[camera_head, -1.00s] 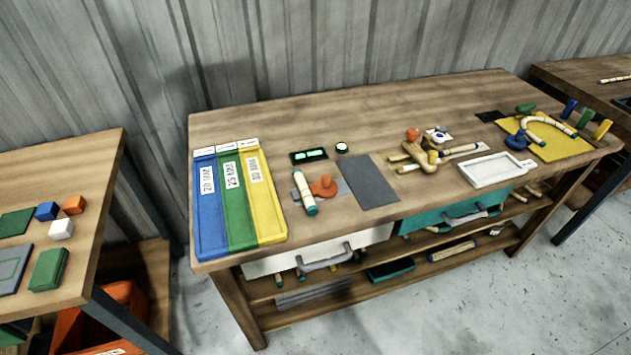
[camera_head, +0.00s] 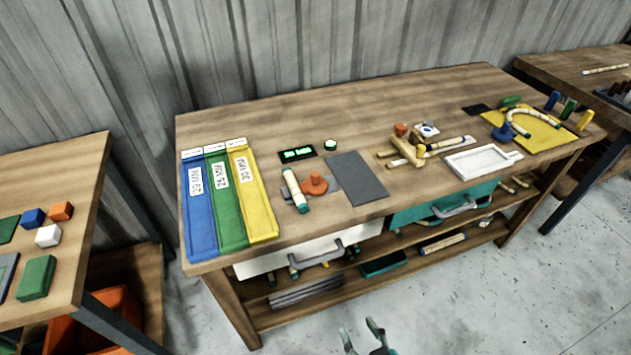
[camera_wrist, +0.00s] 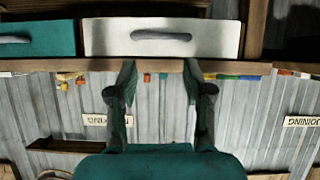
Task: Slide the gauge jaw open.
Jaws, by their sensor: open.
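The gauge appears to be the small flat grey piece with an orange knob (camera_head: 314,184) on the left half of the bench. A pale rattan piece with dark green ends (camera_head: 295,189) lies against its left side; whether it sits between the jaws is too small to tell. My gripper (camera_head: 361,332) is at the bottom edge of the head view, in front of the bench and well apart from the gauge. In the wrist view my gripper (camera_wrist: 160,72) has two dark fingers spread apart with nothing between them. The gauge is not recognisable there.
Blue, green and yellow trays (camera_head: 228,197) lie left of the gauge, a grey mat (camera_head: 357,180) right of it. A small green-lit display (camera_head: 297,154) stands behind. A white drawer (camera_head: 303,254) and a teal drawer (camera_head: 445,206) with protruding handles are below the bench top.

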